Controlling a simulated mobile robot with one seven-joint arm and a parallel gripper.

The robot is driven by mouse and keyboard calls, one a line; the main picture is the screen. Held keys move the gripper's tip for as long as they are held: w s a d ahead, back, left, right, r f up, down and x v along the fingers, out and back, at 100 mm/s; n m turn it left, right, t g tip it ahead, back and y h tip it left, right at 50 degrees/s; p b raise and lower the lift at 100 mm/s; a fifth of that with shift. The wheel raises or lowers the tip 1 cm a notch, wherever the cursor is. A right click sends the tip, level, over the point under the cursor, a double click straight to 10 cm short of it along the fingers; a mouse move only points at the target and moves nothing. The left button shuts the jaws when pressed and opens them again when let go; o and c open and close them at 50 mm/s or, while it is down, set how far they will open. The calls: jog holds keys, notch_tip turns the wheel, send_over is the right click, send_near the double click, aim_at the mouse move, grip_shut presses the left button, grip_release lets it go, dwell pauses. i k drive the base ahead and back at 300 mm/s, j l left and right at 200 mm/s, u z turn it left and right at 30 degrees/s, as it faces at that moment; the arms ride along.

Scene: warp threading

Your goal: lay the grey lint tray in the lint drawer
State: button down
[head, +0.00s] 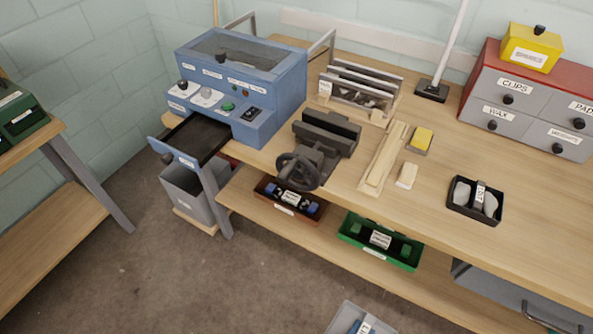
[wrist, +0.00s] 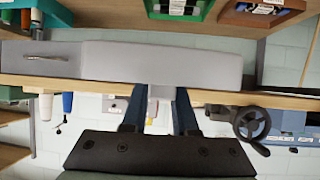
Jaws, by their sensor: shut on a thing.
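The lint drawer (head: 198,137) is pulled out from the left front of the blue machine (head: 245,75). Its dark inside looks empty. A grey tray (head: 345,317) with a white label shows at the bottom edge of the head view, partly cut off, out in front of the bench and apart from the drawer. In the wrist view a broad pale-grey body, which I take for the same tray (wrist: 160,65), lies across my fingers. My gripper (wrist: 158,95) is shut on a narrow grey part of it. The tray's inside is hidden there.
A grey bin (head: 190,190) stands below the open drawer. A vise with a handwheel (head: 298,171) sits at the bench front, right of the machine. Brown (head: 270,190) and green (head: 352,238) boxes sit on the lower shelf. The floor left of the bench is clear.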

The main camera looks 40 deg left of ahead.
aim_at(195, 141)
jog(key=j, duration=0.5)
jog(key=k+j+z, duration=0.1)
jog(key=j, duration=0.4)
jog(key=k+j+z, duration=0.1)
jog(key=j, duration=0.95)
jog(key=k+j+z, duration=0.1)
jog(key=j, duration=0.4)
jog(key=k+j, duration=0.15)
jog(key=j, duration=0.35)
jog(key=k+j+z, duration=0.1)
jog(key=j, duration=0.4)
